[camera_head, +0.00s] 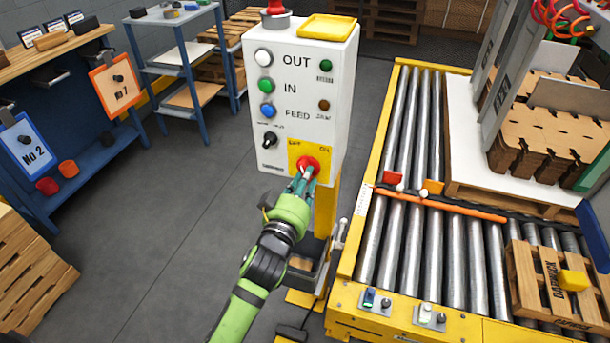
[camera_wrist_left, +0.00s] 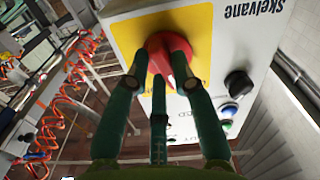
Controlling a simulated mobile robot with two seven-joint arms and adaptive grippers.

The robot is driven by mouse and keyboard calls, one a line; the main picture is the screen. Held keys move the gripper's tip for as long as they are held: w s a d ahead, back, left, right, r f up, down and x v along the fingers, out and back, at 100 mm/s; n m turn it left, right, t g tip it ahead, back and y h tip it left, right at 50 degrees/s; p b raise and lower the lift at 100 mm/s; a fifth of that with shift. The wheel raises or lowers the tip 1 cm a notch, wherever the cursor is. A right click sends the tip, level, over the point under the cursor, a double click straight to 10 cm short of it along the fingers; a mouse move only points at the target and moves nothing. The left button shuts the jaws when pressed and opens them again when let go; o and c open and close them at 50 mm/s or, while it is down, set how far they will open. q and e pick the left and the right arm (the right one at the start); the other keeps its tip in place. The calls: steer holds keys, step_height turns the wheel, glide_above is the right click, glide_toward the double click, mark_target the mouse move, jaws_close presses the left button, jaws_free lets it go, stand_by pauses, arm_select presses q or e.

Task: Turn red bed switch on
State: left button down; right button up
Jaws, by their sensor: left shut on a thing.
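The red bed switch (camera_head: 308,164) is a round red knob on a yellow plate (camera_head: 324,152) at the lower right of the white control box's front. A label on the plate's right reads ON; the left label is too small to read surely. My left gripper (camera_head: 304,181) is at the knob, its dark green fingers shut on it. In the left wrist view the red switch (camera_wrist_left: 160,44) sits between the fingertips of the left gripper (camera_wrist_left: 166,72). The fingers partly hide the knob, so I cannot tell which label it points to. My right gripper is not in view.
The white control box (camera_head: 331,88) carries several buttons, a black knob (camera_head: 270,139) and a red button (camera_head: 275,8) on top. A roller conveyor (camera_head: 395,232) with a yellow frame stands at the right. A blue workbench (camera_head: 85,160) is at the left, with open floor between.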

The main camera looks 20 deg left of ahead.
arm_select(q)
steer(key=m+p, duration=0.1)
steer(key=m, duration=0.3)
steer(key=m+p, duration=0.1)
steer(key=m, duration=0.3)
steer(key=m+p, duration=0.1)
steer(key=m, duration=0.3)
steer(key=shift+a+p, duration=0.3)
steer(key=shift+a, duration=0.05)
stand_by(0.4)
steer(key=c, duration=1)
jaws_free()
steer(key=shift+w, duration=0.1)
steer(key=shift+c, duration=0.2)
steer(key=shift+f, duration=0.1)
steer(key=s, duration=1.2)
steer(key=shift+a, duration=0.2)
